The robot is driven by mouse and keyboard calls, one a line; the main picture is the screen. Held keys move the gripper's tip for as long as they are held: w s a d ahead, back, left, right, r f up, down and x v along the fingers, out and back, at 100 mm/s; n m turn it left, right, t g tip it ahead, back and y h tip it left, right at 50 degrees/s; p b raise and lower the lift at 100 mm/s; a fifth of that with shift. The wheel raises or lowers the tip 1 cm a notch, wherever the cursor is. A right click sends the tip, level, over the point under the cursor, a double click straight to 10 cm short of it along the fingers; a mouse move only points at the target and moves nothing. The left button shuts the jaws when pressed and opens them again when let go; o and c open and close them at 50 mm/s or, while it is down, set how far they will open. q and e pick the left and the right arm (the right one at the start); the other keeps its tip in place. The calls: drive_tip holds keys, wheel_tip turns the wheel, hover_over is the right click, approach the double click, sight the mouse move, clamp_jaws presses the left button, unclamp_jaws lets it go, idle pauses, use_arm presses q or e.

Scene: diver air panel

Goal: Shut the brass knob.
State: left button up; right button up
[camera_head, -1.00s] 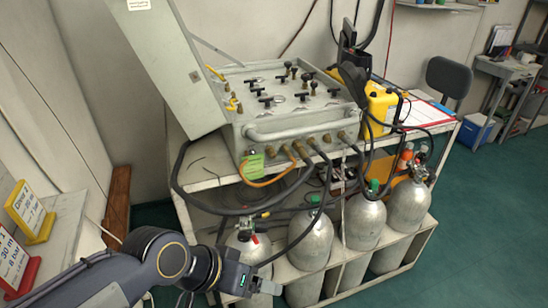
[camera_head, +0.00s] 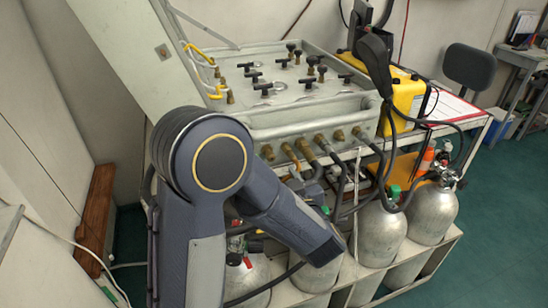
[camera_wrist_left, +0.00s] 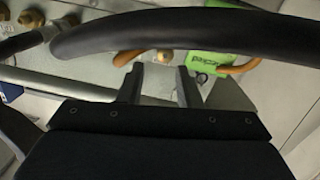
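The grey air panel (camera_head: 300,101) lies on the cart with its lid raised at the left. Several black handles and dark knobs stand on its top. I cannot tell which piece is the brass knob. My left arm bends in front of the panel. My left gripper (camera_head: 309,187) is partly hidden below the front fittings. In the left wrist view its two fingers (camera_wrist_left: 160,82) are apart with nothing between them. My right gripper is not in view.
A thick black hose (camera_wrist_left: 150,30) crosses close in front of the left fingers, with a green tag (camera_wrist_left: 212,50) behind. Metal cylinders (camera_head: 378,230) stand in the cart below. A yellow case (camera_head: 407,98) is right of the panel. Open floor lies at the right.

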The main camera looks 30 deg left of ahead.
sight(272, 158)
use_arm(q)
drive_tip(key=shift+y, duration=0.6)
drive_tip(key=x, duration=0.7)
drive_tip(key=shift+a+f, duration=0.1)
drive_tip(key=shift+a, duration=0.35)
clamp_jaws()
